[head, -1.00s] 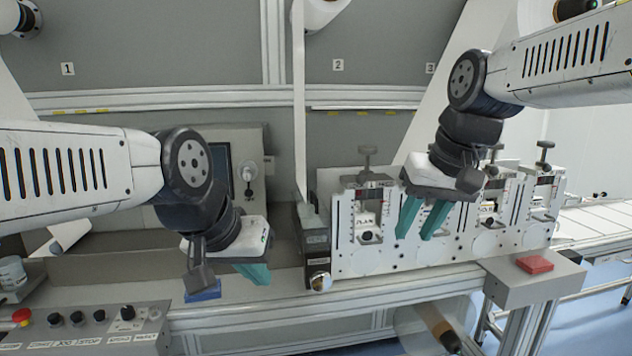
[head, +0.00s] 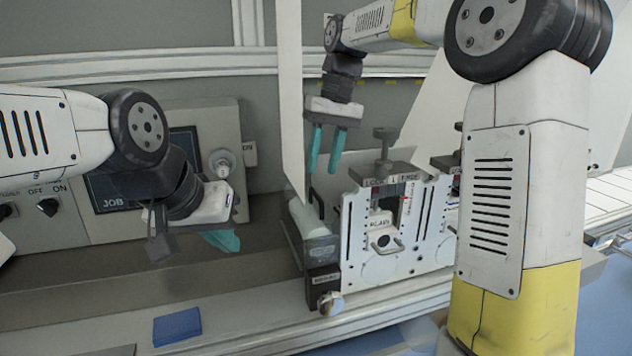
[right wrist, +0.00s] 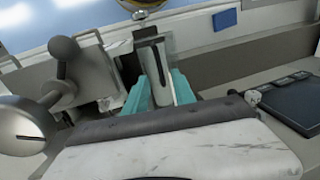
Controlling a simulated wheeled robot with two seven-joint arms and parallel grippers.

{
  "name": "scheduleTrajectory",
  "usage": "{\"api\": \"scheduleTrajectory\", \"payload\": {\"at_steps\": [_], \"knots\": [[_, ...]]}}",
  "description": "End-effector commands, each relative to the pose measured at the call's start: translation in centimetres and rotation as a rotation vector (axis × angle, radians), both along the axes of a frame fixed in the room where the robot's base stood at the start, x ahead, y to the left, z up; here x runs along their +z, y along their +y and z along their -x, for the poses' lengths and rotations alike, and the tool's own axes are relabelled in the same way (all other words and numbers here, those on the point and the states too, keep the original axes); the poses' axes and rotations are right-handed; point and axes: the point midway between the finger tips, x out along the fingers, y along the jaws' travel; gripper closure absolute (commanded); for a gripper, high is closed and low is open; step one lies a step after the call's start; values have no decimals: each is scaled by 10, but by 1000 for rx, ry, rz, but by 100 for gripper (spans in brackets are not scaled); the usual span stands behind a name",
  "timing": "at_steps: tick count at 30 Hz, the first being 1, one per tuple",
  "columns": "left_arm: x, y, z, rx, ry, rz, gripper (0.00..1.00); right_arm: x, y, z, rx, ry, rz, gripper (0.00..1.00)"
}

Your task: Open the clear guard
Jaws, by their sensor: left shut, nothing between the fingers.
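The clear guard (head: 320,245) is a see-through cover at the left end of the white web unit, in front of a pale roller. In the right wrist view it seems to be the clear panel (right wrist: 172,44) beyond the fingertips. My right gripper (head: 325,173) is above and behind the guard, pointing down, with its teal fingers apart and nothing seen between them. In the right wrist view the fingers (right wrist: 161,78) frame the pale roller, which lies beyond them. My left gripper (head: 225,243) is shut and empty, left of the guard and apart from it.
The white unit (head: 374,262) with a top knob (head: 384,140) stands right of the guard. A round metal knob (head: 331,303) sticks out below it. A white web (head: 290,100) hangs close to my right gripper. A blue block (head: 178,327) lies on the front ledge.

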Motion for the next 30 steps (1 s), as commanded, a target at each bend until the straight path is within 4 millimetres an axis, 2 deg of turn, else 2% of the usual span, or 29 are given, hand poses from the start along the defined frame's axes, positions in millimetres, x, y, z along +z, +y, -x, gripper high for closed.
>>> {"api": "scheduleTrajectory", "payload": {"at_steps": [3, 9, 20, 25, 30], "knots": [[0, 0, 0, 0, 0, 0, 100, -21, 4, 2, 1, 3, 1, 68], [0, 0, 0, 0, 0, 0, 100, -46, 8, 3, -1, 2, 1, 68], [0, 0, 0, 0, 0, 0, 100, -53, 10, 3, -1, -1, 0, 68], [0, 0, 0, 0, 0, 0, 100, -53, 10, 3, -1, -1, 0, 98], [0, 0, 0, 0, 0, 0, 100, -53, 10, 3, -1, -1, 0, 100]]}}
